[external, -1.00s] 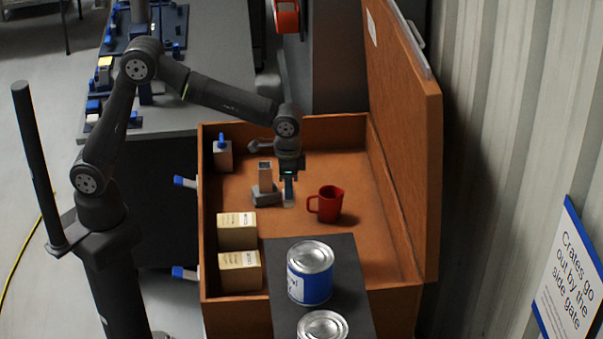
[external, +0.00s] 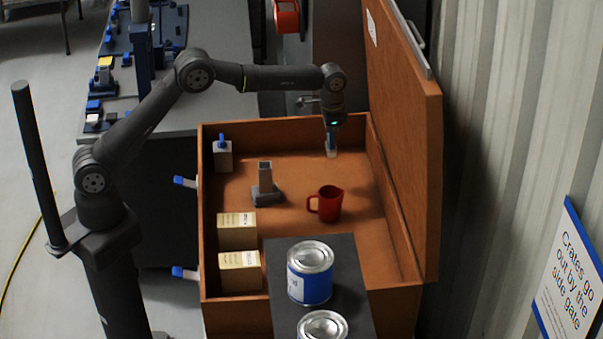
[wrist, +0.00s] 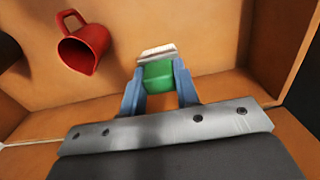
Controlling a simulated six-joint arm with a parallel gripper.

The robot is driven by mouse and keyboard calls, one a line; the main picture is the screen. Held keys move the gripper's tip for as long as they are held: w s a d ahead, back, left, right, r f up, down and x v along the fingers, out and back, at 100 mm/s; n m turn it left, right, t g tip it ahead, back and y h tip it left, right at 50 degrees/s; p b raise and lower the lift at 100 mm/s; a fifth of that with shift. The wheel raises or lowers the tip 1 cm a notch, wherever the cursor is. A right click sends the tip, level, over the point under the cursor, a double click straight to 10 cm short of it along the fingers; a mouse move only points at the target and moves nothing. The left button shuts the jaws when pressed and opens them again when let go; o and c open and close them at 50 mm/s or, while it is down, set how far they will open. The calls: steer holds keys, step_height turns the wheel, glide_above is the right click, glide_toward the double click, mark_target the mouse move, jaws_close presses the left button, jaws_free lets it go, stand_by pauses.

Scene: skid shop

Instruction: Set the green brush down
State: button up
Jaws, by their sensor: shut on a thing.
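My gripper (external: 331,130) is shut on the green brush (wrist: 158,74), whose green part sits between the blue fingers in the wrist view, with a pale end beyond them. In the external view, only the brush's pale end (external: 331,153) shows clearly, pointing down at the back right inside the orange crate (external: 285,134). I cannot tell whether it touches the crate floor.
A red mug (external: 329,204) stands on the crate floor, in front of the gripper. A grey holder (external: 265,186), two cream boxes (external: 237,232) and a blue-topped bottle (external: 222,154) stand to the left. The raised lid (external: 412,140) is close on the right.

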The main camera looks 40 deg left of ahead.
step_height(320, 180, down, 12)
steer(key=shift+f, duration=0.2)
stand_by(0.4)
steer(key=shift+f, duration=0.15)
steer(key=o, duration=1)
steer(key=shift+c, duration=0.2)
step_height(320, 180, up, 12)
steer(key=shift+r, duration=0.15)
